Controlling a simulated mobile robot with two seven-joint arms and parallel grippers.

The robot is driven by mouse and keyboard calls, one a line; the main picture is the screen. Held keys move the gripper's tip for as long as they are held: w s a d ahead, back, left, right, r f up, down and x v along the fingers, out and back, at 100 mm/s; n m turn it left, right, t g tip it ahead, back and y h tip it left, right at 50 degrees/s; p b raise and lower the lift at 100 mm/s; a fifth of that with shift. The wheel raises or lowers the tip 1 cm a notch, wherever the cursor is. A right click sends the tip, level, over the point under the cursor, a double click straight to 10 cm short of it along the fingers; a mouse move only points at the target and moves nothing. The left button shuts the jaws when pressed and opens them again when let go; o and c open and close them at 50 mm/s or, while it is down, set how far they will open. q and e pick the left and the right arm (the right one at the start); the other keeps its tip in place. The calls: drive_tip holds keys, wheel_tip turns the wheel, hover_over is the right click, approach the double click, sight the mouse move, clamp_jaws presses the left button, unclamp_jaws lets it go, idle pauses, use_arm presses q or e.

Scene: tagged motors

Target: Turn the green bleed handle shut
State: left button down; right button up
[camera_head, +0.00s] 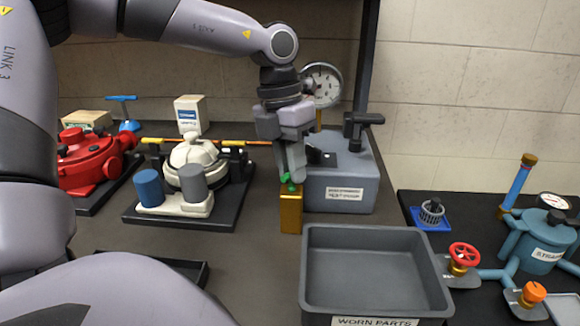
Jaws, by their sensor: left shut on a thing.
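The green bleed handle (290,189) sits on top of an upright brass block (291,213), just left of the grey test stand. My left gripper (289,178) points down from above and is shut on the green handle. The fingers hide part of the handle, so its exact angle cannot be told. My right gripper is not in view.
The grey test stand (349,180) carries a dial gauge (322,84) and a dark post close to my gripper. A grey worn parts bin (428,300) stands in front. Motors (92,160) are at left; a blue strainer (545,245) with valves is at right.

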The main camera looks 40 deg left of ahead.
use_arm(q)
drive_tip(key=m, duration=0.2)
drive_tip(key=m+g, duration=0.1)
drive_tip(key=m, duration=0.2)
drive_tip(key=shift+w+d+m, duration=0.1)
drive_tip(key=shift+d+m, duration=0.1)
drive_tip(key=shift+m, duration=0.1)
drive_tip(key=m, duration=0.4)
drive_tip(key=shift+d+m+g+y, duration=0.1)
drive_tip(key=shift+m+g+y, duration=0.2)
drive_tip(key=shift+y, duration=0.1)
drive_tip(key=c, duration=1.1)
unclamp_jaws()
drive_tip(key=shift+c, duration=0.2)
drive_tip(key=r, duration=0.4)
drive_tip(key=w+r, duration=0.1)
drive_tip(key=r, duration=0.2)
drive_tip(key=shift+a, duration=0.4)
